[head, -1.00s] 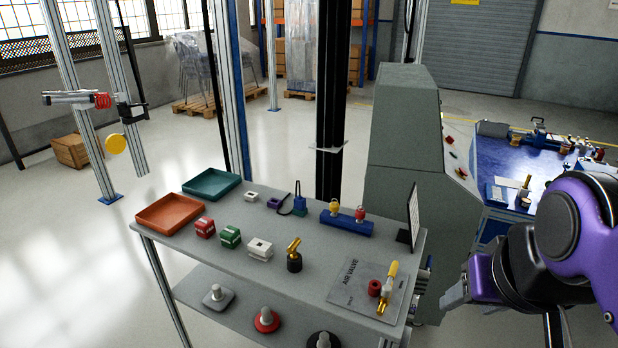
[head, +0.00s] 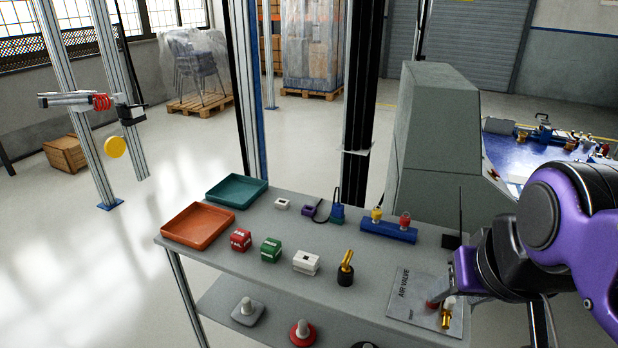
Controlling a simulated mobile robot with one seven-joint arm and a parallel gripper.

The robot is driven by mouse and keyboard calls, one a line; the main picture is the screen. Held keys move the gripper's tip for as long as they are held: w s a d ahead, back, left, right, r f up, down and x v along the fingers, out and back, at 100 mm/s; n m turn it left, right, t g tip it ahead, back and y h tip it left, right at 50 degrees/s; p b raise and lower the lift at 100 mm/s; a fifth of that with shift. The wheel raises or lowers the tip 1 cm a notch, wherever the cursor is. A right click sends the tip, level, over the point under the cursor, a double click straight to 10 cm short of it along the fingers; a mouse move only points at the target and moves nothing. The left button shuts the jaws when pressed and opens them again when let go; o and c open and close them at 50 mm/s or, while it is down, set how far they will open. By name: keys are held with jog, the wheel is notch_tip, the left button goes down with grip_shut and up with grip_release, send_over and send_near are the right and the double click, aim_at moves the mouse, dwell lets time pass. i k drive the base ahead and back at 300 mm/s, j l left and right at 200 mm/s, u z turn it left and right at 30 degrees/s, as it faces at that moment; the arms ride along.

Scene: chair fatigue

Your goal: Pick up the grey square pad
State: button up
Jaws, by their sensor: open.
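The grey square pad (head: 248,312), with rounded corners and a pale upright knob, lies on the lower shelf (head: 215,297) of the grey table, at its left. A round red pad (head: 303,334) with a similar knob is to its right, and a dark one (head: 363,346) is cut by the bottom edge. My gripper (head: 458,275) is at the right, in front of the AIR VALVE sheet (head: 402,292) in this view. It is open, far to the right of the grey pad and not touching it. Its fingers are only partly visible.
The table top (head: 215,254) overhangs the shelf. It holds an orange tray (head: 198,226), a teal tray (head: 237,190), red, green and white blocks, a brass-topped fitting (head: 345,270) and a blue holder (head: 388,230). A large grey cabinet (head: 435,140) stands behind. Open floor lies left.

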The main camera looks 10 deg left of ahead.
aim_at(248, 311)
jog(key=i+j, duration=0.1)
jog(key=j, duration=1)
jog(key=i+j, duration=0.15)
jog(key=j, duration=0.4)
